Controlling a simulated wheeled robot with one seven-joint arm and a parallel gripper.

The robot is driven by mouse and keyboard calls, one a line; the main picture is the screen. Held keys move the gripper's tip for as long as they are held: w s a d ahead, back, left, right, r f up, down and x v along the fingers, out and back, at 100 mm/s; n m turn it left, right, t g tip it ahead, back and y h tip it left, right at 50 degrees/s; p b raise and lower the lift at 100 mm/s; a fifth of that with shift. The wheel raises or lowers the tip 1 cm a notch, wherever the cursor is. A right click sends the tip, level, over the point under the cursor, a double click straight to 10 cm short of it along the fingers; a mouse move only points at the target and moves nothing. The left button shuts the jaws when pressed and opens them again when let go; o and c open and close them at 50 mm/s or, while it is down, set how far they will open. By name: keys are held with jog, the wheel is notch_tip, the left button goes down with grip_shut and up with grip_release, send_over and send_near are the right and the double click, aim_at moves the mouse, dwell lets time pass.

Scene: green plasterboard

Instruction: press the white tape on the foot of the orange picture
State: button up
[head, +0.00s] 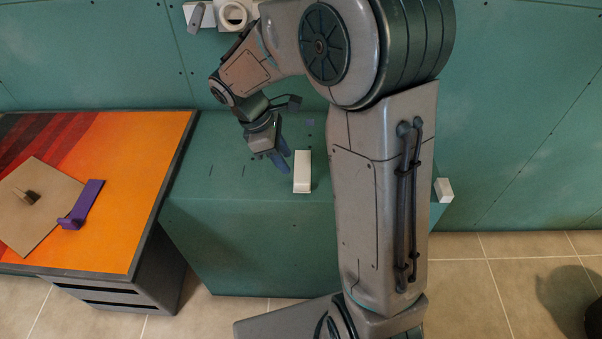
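My gripper (280,163) points down over the green box-like surface in the middle, its blue fingers close together; I cannot tell whether they are open or shut. A white upright block (302,172) is just right of the fingertips, seemingly apart from them. A white ring like a tape roll (233,14) is at the top, on a white ledge by the wall. The only orange surface is the red-to-orange top (140,150) of a dark cabinet at left. I cannot make out a separate orange picture or a strip of white tape on its foot.
A brown board (45,190) with a small wooden piece and a purple bracket-like object (82,205) lie on the orange top. A grey tool (197,17) is beside the ring. A small white block (443,190) is right of my arm.

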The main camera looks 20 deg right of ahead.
aim_at(299, 182)
jog(key=x, duration=1)
jog(key=shift+a, duration=0.1)
grip_shut()
